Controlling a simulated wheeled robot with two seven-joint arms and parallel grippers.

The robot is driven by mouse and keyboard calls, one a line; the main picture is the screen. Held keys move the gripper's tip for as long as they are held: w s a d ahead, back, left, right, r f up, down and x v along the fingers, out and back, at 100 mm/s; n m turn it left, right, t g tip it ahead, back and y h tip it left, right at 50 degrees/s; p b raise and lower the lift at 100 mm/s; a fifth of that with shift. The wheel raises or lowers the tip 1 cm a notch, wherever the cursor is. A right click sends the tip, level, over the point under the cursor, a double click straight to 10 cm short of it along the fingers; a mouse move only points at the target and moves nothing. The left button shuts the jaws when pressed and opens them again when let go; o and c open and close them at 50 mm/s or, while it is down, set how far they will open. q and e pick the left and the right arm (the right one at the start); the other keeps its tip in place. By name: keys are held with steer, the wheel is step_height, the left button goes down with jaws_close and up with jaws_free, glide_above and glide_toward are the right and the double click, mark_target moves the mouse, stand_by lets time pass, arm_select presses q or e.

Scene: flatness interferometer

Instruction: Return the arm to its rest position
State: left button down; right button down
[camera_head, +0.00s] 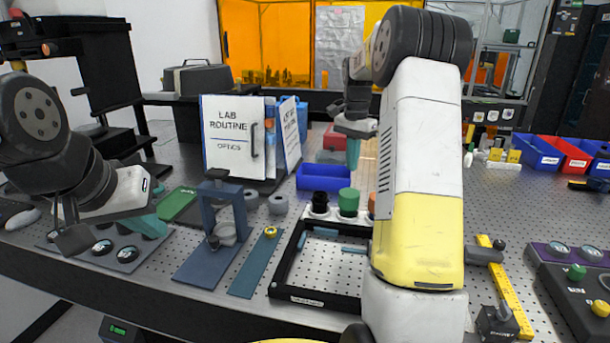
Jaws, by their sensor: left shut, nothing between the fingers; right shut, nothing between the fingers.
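My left arm comes in from the left edge. Its gripper (150,226) points down and right, with teal fingertips together and empty, low over the front left of the bench near the dark plate with round pieces (128,254). My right arm rises large through the right centre, a white and yellow link bending at a dark joint at the top. Its gripper (353,153) hangs down left of that link, teal fingertips together and empty, above the blue bin (323,184) in this view. My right arm hides part of the bench behind it.
The perforated bench (510,215) carries a blue stand (222,225), a black frame (277,279), a green-capped piece (348,203) and a lab routine binder (233,137). Blue and red bins (538,150) stand back right. A yellow rail (508,293) and dark control box (570,285) lie front right.

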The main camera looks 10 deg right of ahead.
steer(key=s+a+r+n+t+y, duration=0.1)
steer(key=s+a+r+n+t, duration=0.15)
steer(key=s+a+r, duration=0.35)
steer(key=s+a+r+n+t, duration=0.1)
steer(key=s+a+r+n, duration=0.3)
steer(key=s, duration=0.5)
steer(key=s+a+f+n+t, duration=0.1)
steer(key=s+a+n, duration=0.1)
steer(key=s, duration=0.5)
steer(key=s+a+f+n+t+y, duration=0.1)
steer(key=s+a+f+n, duration=0.1)
steer(key=s, duration=0.6)
steer(key=shift+a+f+n+t, duration=0.35)
steer(key=shift+a+n, duration=0.3)
steer(key=shift+a, duration=0.45)
steer(key=shift+s, duration=0.1)
